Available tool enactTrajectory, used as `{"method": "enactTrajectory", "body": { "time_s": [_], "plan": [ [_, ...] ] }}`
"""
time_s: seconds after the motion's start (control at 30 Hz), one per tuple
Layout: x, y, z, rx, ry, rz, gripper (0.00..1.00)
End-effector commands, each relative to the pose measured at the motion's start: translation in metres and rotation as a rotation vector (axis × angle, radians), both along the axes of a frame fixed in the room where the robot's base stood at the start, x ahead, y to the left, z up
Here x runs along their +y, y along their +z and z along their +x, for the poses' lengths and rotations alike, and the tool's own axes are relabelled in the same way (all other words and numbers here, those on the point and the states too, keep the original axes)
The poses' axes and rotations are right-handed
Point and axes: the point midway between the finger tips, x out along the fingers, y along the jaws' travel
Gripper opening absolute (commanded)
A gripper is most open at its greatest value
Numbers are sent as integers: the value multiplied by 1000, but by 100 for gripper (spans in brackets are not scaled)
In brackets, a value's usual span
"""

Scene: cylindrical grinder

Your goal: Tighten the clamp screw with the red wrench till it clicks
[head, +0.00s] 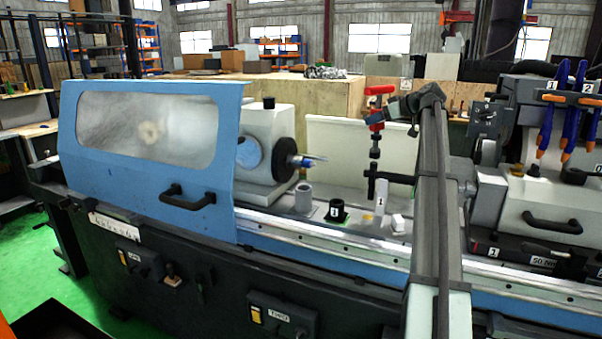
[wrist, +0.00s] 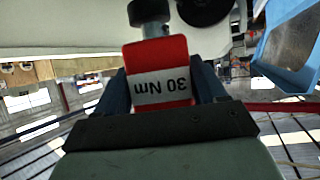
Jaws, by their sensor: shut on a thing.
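The red wrench (head: 376,103) hangs upright over the machine bed in the head view, with a grey-black shaft below its red body. My gripper (head: 381,117) comes in from the right and is shut on it. In the wrist view the red body (wrist: 160,52) sits between my two blue-grey fingers, and its label reads "30 Nm" upside down. A dark post with a side bar (head: 396,178) stands just below the wrench. I cannot tell whether the wrench's lower end touches it. I cannot make out the clamp screw for certain.
A blue guard with a window (head: 150,140) covers the left of the machine. The grey workhead (head: 275,145) is beside it. A short black cylinder (head: 337,211) and a grey one (head: 303,197) stand on the bed. Blue-handled tools (head: 549,115) hang in a rack at right.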

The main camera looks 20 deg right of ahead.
Motion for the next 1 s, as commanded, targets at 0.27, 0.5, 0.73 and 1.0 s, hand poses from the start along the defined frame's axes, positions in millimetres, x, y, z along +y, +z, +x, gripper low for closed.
{"method": "enactTrajectory", "body": {
  "time_s": [0.27, 0.5, 0.73, 1.0],
  "plan": [
    [0, 1, 0, -2, -2, 1, 16],
    [0, 0, 0, -2, -2, 1, 16],
    [0, -3, 0, -2, -2, 1, 16],
    [0, -10, 0, -3, -2, 1, 16]
  ]
}}
